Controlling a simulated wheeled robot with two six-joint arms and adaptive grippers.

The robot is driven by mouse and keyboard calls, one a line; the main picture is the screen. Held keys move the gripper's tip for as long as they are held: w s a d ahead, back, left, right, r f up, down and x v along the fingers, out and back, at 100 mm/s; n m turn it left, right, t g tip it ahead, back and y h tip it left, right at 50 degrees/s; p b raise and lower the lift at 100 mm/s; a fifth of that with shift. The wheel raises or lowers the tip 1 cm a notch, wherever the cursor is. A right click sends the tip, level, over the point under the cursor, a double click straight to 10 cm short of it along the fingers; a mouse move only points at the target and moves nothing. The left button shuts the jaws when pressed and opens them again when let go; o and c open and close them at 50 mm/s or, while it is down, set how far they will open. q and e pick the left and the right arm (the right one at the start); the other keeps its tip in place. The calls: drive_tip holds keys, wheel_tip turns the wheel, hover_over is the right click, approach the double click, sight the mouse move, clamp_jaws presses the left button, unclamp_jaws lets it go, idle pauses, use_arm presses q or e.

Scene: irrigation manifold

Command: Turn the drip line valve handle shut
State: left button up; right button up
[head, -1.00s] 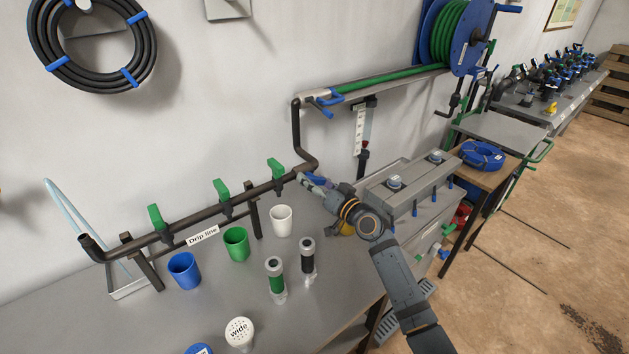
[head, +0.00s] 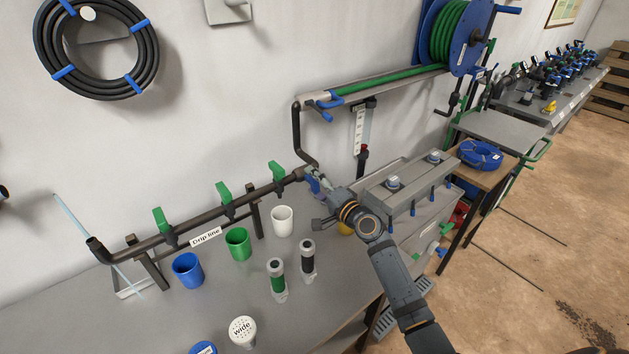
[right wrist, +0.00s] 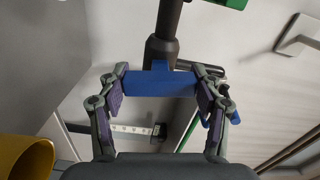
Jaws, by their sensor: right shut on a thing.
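The drip line is a dark pipe (head: 190,222) along the wall, with a "Drip line" label (head: 206,236) on it. The valve's blue handle (right wrist: 160,83) shows in the right wrist view below a dark valve body (right wrist: 161,50). It lies crosswise to the pipe there. My right gripper (head: 312,176) is at the right end of the drip line. In the right wrist view its fingers (right wrist: 160,86) are shut on the two ends of the blue handle. In the head view the gripper mostly hides the handle. My left gripper does not show.
Several green-handled outlets, one a green handle (head: 223,191), line the pipe. Below stand blue (head: 187,270), green (head: 238,243) and white (head: 282,221) cups. A grey box (head: 415,187) stands close right of my gripper. A yellow thing (right wrist: 25,157) shows low left in the wrist view.

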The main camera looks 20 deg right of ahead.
drive_tip(key=shift+m+p, duration=0.3)
drive_tip(key=shift+m, duration=0.8)
drive_tip(key=o, duration=1.2)
drive_tip(key=shift+c, duration=0.2)
drive_tip(key=v, duration=1.2)
